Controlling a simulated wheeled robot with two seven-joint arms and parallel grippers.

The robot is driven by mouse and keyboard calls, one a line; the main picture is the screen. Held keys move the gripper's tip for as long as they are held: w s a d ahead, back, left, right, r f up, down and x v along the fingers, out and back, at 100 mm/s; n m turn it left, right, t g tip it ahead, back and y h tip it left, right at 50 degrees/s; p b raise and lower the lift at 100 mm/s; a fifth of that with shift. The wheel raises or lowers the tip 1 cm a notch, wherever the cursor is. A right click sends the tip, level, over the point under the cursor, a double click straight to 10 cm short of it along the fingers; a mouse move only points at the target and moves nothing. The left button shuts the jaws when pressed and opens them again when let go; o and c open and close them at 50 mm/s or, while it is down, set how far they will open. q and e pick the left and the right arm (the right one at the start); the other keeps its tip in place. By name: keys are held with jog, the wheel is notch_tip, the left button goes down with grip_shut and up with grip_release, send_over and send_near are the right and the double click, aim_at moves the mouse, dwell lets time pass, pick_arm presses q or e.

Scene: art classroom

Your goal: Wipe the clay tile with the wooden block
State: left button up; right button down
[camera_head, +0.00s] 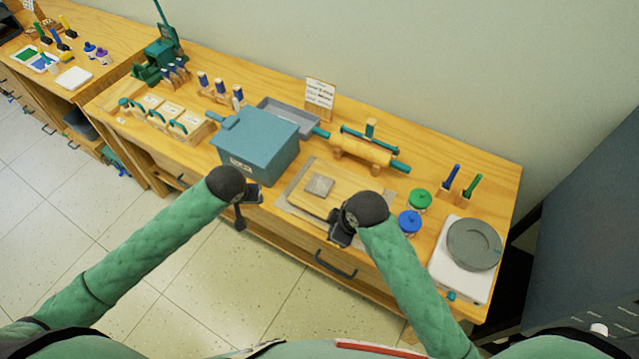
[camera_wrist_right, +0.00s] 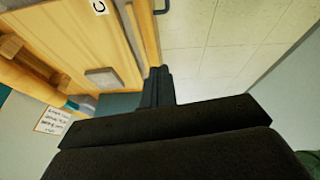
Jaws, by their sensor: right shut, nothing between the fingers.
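A small grey square (camera_head: 319,185), which looks like the clay tile, lies on a light wooden board on the worktable. It also shows in the right wrist view (camera_wrist_right: 103,77). My right gripper (camera_head: 340,236) is just in front of the board, to the right of the tile and apart from it. Its dark fingers (camera_wrist_right: 158,86) are together and empty in the right wrist view. My left gripper (camera_head: 250,198) hangs in front of the blue-grey box, and its finger gap is not clear. I cannot make out a separate wooden block.
A blue-grey box (camera_head: 258,146) stands left of the board. A rolling pin (camera_head: 362,149) lies behind it. Green (camera_head: 420,198) and blue (camera_head: 409,221) lidded jars stand to the right, near a grey turntable (camera_head: 473,244). A drawer handle (camera_head: 335,266) sticks out at the table's front.

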jog(key=w+a+n+g, duration=0.1)
jog(key=w+a+n, duration=0.4)
jog(key=n, duration=0.1)
jog(key=n+g+h, duration=0.2)
jog(key=n+h, duration=0.2)
jog(key=n, duration=0.7)
send_over(330, 184)
jog(key=shift+f, duration=0.5)
pick_arm(q)
jog(key=shift+f+b, duration=1.85)
jog(key=shift+f, duration=0.05)
pick_arm(e)
jog(key=shift+f, duration=2.45)
pick_arm(q)
jog(key=shift+f+b, duration=0.25)
jog(key=shift+b, duration=0.05)
pick_arm(e)
jog(key=shift+f, duration=0.6)
